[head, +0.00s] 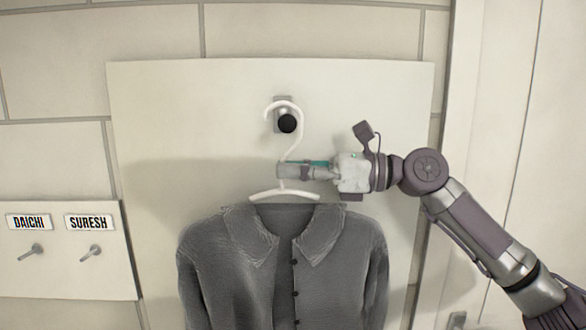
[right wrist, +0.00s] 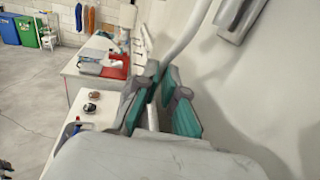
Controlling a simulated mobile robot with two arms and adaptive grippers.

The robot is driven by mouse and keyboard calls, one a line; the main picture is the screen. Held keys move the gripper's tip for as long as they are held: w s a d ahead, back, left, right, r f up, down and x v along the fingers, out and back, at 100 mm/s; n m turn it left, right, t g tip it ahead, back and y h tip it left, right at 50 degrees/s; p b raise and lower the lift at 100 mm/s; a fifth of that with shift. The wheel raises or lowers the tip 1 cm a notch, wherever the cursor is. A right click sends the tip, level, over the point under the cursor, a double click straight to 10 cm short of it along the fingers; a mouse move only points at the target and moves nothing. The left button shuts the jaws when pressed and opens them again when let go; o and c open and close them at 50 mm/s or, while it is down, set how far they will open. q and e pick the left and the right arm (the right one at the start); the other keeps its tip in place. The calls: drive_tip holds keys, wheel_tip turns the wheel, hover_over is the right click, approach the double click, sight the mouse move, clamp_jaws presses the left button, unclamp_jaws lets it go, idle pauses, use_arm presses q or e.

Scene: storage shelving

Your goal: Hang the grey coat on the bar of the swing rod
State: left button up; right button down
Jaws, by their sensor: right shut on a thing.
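The grey coat (head: 235,275) hangs on a white hanger (head: 299,140) in front of a pale wall panel. My right gripper (head: 284,171) is shut on the hanger's stem, below its hook and above the coat's collar. In the right wrist view, the white stem (right wrist: 190,35) runs between the green fingertips (right wrist: 165,98). The swing rod (head: 287,123) shows as a dark round end on a metal mount. The hook curves over and around it in the head view; whether it touches or rests on the bar I cannot tell. My left gripper is not in view.
A smaller board (head: 70,270) at the left has name tags DAICHI and SURESH above metal pegs. A door frame (head: 455,150) stands at the right. The right wrist view shows a table (right wrist: 75,70) and blue and green bins (right wrist: 28,32) farther off.

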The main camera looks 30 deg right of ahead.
drive_tip(key=shift+r, duration=0.15)
drive_tip(key=c, duration=1.2)
unclamp_jaws()
drive_tip(key=shift+s, duration=0.1)
drive_tip(key=shift+f, duration=0.2)
drive_tip(key=shift+s+d, duration=0.1)
drive_tip(key=shift+d, duration=0.15)
drive_tip(key=v, duration=1.1)
drive_tip(key=shift+s+d+r, duration=0.15)
drive_tip(key=shift+s, duration=0.05)
